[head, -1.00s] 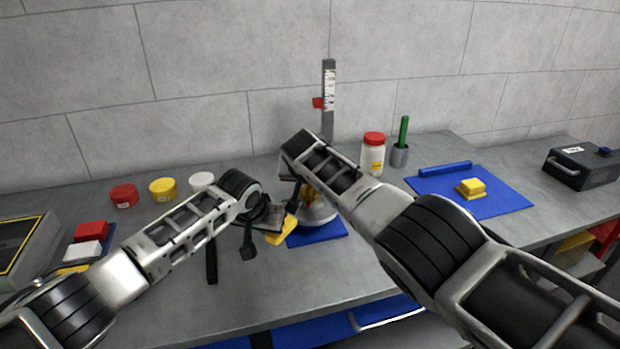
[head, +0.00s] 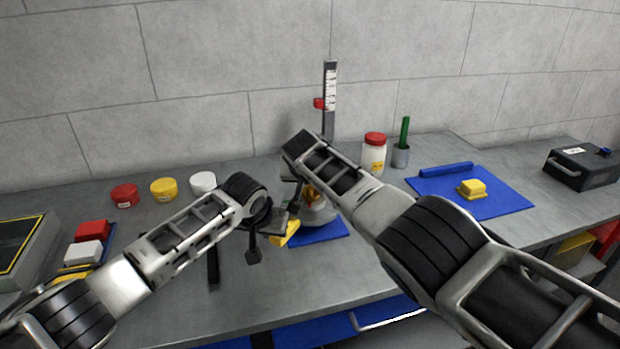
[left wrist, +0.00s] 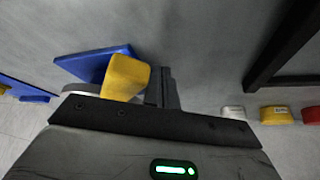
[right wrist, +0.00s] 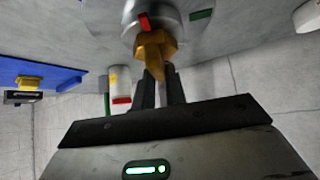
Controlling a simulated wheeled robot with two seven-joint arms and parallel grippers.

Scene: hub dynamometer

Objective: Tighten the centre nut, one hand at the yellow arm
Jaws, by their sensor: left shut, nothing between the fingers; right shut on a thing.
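The hub (head: 322,215) is a grey round body on a blue mat (head: 318,234), partly hidden by my right arm. The gold centre nut (right wrist: 152,46) shows on it in the right wrist view. My right gripper (right wrist: 160,88) is shut on a gold part of the nut. The yellow arm (head: 286,234) sticks out from the hub toward the front left; its end fills a patch of the left wrist view (left wrist: 126,78). My left gripper (left wrist: 168,90) is shut and empty, close beside the yellow arm. I cannot tell whether they touch.
A scale post (head: 330,95) with a red pointer stands behind the hub. A red-lidded jar (head: 374,155) and a grey cup (head: 400,156) are right of it. Red, yellow and white tubs (head: 163,189) stand at the back left. A black bar (head: 213,262) lies in front.

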